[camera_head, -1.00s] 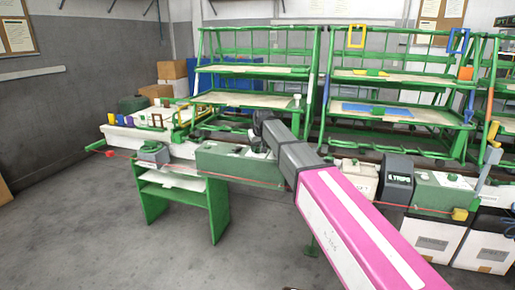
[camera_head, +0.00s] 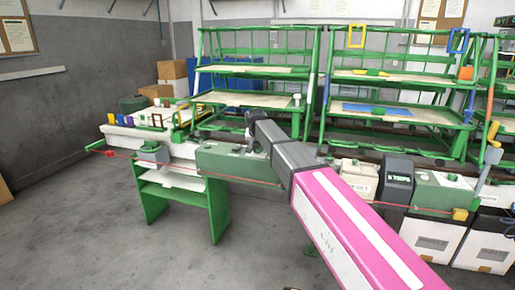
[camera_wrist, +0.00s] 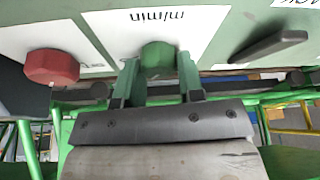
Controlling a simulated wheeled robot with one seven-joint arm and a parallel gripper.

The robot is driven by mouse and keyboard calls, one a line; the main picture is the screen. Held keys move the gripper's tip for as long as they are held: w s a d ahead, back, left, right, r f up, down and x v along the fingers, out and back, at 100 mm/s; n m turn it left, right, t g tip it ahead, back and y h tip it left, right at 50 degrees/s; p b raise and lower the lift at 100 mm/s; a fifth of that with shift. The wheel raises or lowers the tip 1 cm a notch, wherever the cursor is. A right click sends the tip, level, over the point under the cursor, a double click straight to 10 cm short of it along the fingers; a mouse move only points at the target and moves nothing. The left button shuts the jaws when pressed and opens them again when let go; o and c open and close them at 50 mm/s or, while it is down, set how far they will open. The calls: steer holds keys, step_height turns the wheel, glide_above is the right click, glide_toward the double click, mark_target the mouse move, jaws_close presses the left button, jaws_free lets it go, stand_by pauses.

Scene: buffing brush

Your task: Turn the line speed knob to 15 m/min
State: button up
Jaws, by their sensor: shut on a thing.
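The green line speed knob (camera_wrist: 157,56) sits on a white panel plate in the wrist view, below an upside-down "m/min" label (camera_wrist: 156,16). My gripper (camera_wrist: 157,72) is shut on this knob, one finger on each side of it. The dial marks and any pointer are too hidden to read a setting. In the head view my gripper (camera_head: 250,125) is at the green machine housing (camera_head: 225,160), and the arm hides the knob.
A red knob (camera_wrist: 50,67) is left of the green knob in the wrist view, and a dark grey lever (camera_wrist: 268,46) is to the right. Green shelf racks (camera_head: 262,68) stand behind the machine line. Open floor (camera_head: 110,215) lies in front.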

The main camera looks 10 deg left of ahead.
steer(key=m+h, duration=0.2)
steer(key=m, duration=0.4)
steer(key=shift+m, duration=0.3)
stand_by(0.4)
steer(key=o, duration=0.9)
steer(key=shift+r, duration=0.1)
steer(key=v, duration=1)
steer(key=shift+a+r, duration=0.25)
steer(key=shift+r, duration=0.05)
steer(key=shift+s, duration=0.1)
